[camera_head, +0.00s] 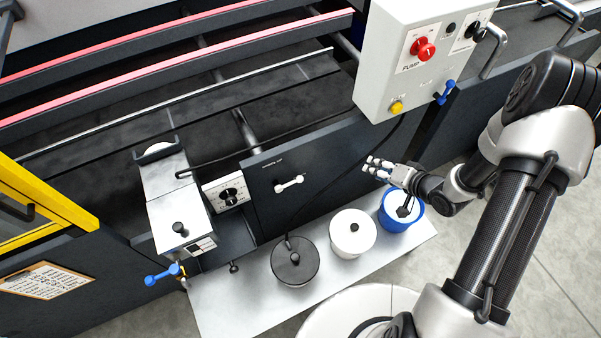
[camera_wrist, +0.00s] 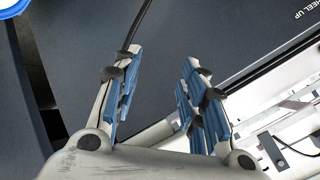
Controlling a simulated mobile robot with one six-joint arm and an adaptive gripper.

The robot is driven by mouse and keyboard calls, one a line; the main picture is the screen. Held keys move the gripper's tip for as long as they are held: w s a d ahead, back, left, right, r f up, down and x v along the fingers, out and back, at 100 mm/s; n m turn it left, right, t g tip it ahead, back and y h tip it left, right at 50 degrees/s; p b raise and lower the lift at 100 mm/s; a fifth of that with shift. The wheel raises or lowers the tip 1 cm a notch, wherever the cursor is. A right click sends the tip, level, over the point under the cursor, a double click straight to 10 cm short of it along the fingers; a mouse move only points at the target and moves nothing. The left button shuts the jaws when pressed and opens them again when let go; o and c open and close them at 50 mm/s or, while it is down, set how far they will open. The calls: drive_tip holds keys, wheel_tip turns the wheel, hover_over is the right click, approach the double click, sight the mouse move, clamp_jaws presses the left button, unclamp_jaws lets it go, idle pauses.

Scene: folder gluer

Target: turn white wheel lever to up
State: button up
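The white wheel lever (camera_head: 289,184) sits on the dark front panel (camera_head: 330,160) of the machine. In the head view it lies nearly level, its right end slightly higher, below a small white label. My gripper (camera_head: 379,167) is to the right of the lever and apart from it, above the blue pot. In the wrist view my gripper (camera_wrist: 160,100) has its two blue-padded fingers spread apart. A pale bar shows low between them; I cannot tell what it is. The words "WHEEL UP" show at the upper right there; the lever is not clearly identifiable.
A metal shelf (camera_head: 242,298) below the panel holds a dark-lidded pot (camera_head: 295,262), a white pot (camera_head: 353,233) and a blue pot (camera_head: 397,219). A dark cable (camera_head: 325,185) runs across the panel. A control box (camera_head: 403,60) with a red knob (camera_head: 424,50) hangs above.

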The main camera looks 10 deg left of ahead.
drive_tip(key=s+a+f+m+y, duration=0.2)
drive_tip(key=s+a+f+y, duration=0.1)
drive_tip(key=s+a+f, duration=0.25)
drive_tip(key=m+y+b, duration=0.1)
drive_tip(key=m+y, duration=0.1)
drive_tip(key=y, duration=0.2)
approach(289, 184)
drive_tip(key=w+a+f+b, duration=0.2)
drive_tip(key=w+a+b, duration=0.2)
drive_tip(key=w+a, duration=0.1)
drive_tip(key=shift+w+a, duration=0.25)
drive_tip(key=shift+a, duration=0.05)
drive_tip(key=shift+c, duration=0.3)
clamp_jaws()
